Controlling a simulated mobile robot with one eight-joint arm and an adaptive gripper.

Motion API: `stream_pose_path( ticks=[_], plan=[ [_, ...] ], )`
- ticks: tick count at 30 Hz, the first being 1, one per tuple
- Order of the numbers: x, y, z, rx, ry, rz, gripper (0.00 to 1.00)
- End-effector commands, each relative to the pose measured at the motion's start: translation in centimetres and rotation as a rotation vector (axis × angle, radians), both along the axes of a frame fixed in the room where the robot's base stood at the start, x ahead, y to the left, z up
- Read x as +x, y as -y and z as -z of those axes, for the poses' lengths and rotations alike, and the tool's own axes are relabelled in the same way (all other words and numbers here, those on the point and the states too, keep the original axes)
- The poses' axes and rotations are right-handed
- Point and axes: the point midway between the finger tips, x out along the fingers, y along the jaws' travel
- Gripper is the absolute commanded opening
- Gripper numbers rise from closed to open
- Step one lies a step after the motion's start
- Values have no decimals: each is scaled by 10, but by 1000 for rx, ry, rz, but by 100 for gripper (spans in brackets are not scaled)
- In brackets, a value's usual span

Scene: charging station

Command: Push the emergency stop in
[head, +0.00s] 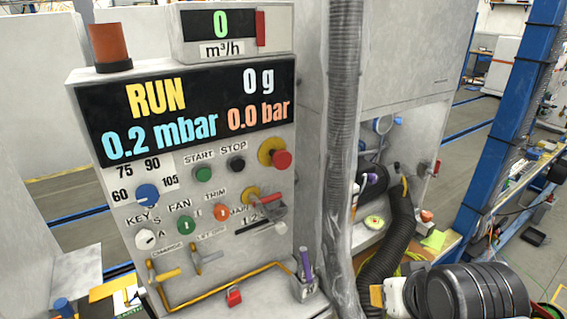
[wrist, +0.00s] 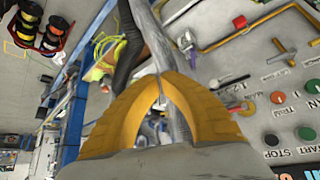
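The emergency stop (head: 281,159) is a red mushroom button on a yellow collar, at the upper right of the control panel, right of the black STOP button (head: 236,164). Nothing covers it in the head view. I cannot make it out in the wrist view, where a finger covers the panel area beside STOP. My gripper (wrist: 160,77) shows there as two yellow fingers with their tips together and nothing seen between them. In the head view my arm is at the lower right, with a small yellow-orange end (head: 377,296), well below and right of the emergency stop and apart from it.
A grey ribbed hose (head: 342,110) hangs just right of the panel. A red-handled main switch (head: 262,205) sits below the emergency stop. A yellow pipe (head: 220,290) and a red padlock (head: 234,297) are at the panel's foot. A black hose (head: 398,235) curves behind my arm.

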Motion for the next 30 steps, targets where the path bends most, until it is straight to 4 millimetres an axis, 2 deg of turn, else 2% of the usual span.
stream_pose_path(
  ticks=[8, 11, 12, 14, 15, 16, 21, 24, 27, 30],
  plan=[
    [0, 0, 0, 0, 0, 0, 0],
    [1, -1, 0, 3, 1, -3, 25],
    [4, -4, -1, 8, 5, -12, 37],
    [12, -11, -4, 28, 16, -38, 55],
    [20, -20, -7, 49, 29, -67, 67],
    [28, -28, -10, 68, 42, -94, 69],
    [93, -86, -36, 212, 197, -288, 69],
    [132, -114, -54, 290, 328, -377, 69],
    [167, -132, -72, 352, 471, -433, 69],
    [197, -141, -86, 394, 611, -454, 69]
  ],
)
